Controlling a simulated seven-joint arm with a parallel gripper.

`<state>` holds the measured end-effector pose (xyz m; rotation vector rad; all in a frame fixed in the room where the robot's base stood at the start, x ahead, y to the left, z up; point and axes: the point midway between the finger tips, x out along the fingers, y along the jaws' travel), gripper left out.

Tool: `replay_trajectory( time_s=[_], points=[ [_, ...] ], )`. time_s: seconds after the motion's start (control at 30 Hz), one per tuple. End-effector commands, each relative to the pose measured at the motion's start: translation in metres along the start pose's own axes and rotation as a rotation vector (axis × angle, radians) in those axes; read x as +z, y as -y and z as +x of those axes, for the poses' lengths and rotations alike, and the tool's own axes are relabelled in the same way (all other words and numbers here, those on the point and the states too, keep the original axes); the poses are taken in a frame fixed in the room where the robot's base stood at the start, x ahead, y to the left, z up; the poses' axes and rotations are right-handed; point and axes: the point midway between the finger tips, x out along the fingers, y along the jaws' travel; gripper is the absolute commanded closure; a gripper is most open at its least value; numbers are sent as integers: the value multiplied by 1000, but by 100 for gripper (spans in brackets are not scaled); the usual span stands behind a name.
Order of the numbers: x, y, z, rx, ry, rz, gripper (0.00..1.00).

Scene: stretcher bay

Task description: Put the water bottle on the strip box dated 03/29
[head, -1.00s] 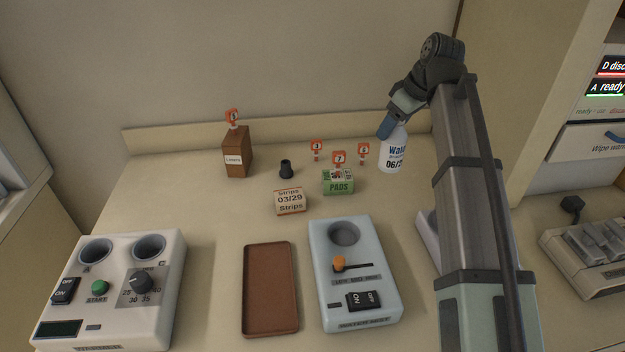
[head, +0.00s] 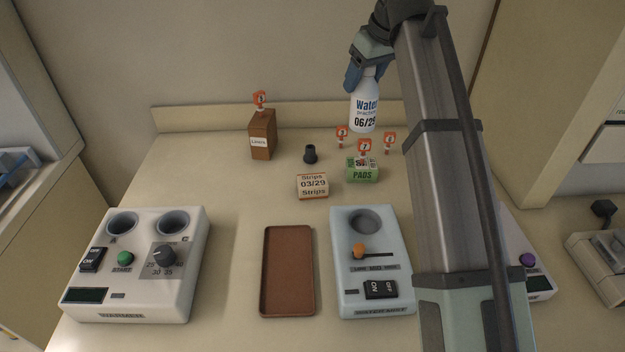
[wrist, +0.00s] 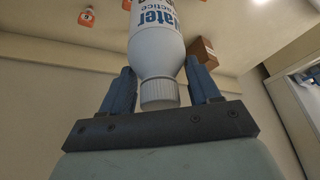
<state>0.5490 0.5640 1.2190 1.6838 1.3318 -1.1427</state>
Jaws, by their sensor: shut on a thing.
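The white water bottle (head: 364,112), with blue lettering and the date 06/29 partly legible, is upright in my gripper (head: 362,76) at the back of the counter. My gripper is shut on its upper part. In the wrist view the bottle (wrist: 157,45) sits cap-end between the two blue fingers (wrist: 160,92). The bottle appears raised above the counter, behind the numbered markers. The strip box dated 03/29 (head: 312,186) lies on the counter, to the left of and nearer than the bottle. Its top looks bare.
A green pads box (head: 361,174) stands right of the strip box, with orange numbered markers (head: 389,140) around it. A black cylinder (head: 310,154) and brown box (head: 262,136) stand behind. A brown tray (head: 288,270), a white warmer (head: 135,265) and a pale blue device (head: 372,262) are in front.

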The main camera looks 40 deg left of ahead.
Motion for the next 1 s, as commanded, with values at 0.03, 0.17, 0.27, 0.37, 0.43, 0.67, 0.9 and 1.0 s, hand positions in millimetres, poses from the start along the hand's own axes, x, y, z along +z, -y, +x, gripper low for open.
replay_trajectory(
  time_s=[0.03, 0.17, 0.27, 0.37, 0.43, 0.67, 0.9, 1.0],
  points=[
    [-8, 16, 3, 3, -1, 4, 100],
    [-25, 50, 10, 14, -5, 29, 100],
    [-35, 72, 13, 20, -8, 46, 100],
    [-42, 91, 16, 27, -11, 61, 100],
    [-47, 103, 18, 29, -14, 69, 100],
    [-32, 104, 51, 31, -13, 75, 100],
    [-26, 103, 70, 31, -13, 74, 100],
    [-21, 103, 81, 31, -13, 74, 100]
  ],
)
